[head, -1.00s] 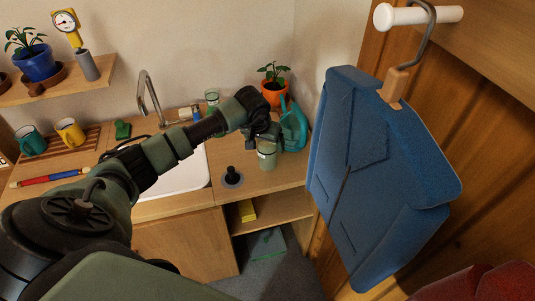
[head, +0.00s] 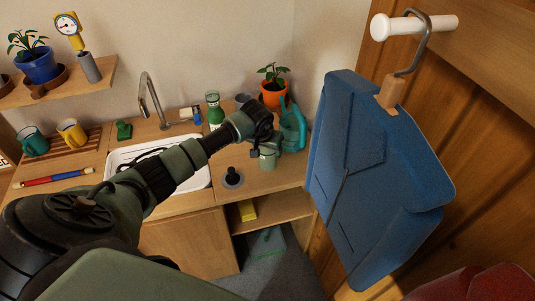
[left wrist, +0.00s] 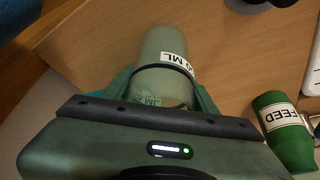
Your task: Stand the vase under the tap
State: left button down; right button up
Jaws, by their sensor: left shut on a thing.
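My left gripper (head: 266,147) is shut on a pale green cylindrical vessel (head: 268,160) at the right of the worktop. The curved metal tap (head: 148,92) rises behind the white sink (head: 197,181), left of the gripper. My forearm crosses in front of the sink. My right gripper is out of view.
A green "FEED" bottle (head: 214,112) stands behind my forearm. A teal watering can (head: 294,128) and an orange plant pot (head: 273,94) stand close to the gripper. A blue hanging garment (head: 375,185) fills the right.

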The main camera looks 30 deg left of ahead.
pick_arm(q)
jog(key=shift+r, duration=0.15)
jog(key=shift+r, duration=0.3)
notch_tip(320, 180, up, 19)
jog(key=b, duration=0.4)
jog(key=shift+s, duration=0.1)
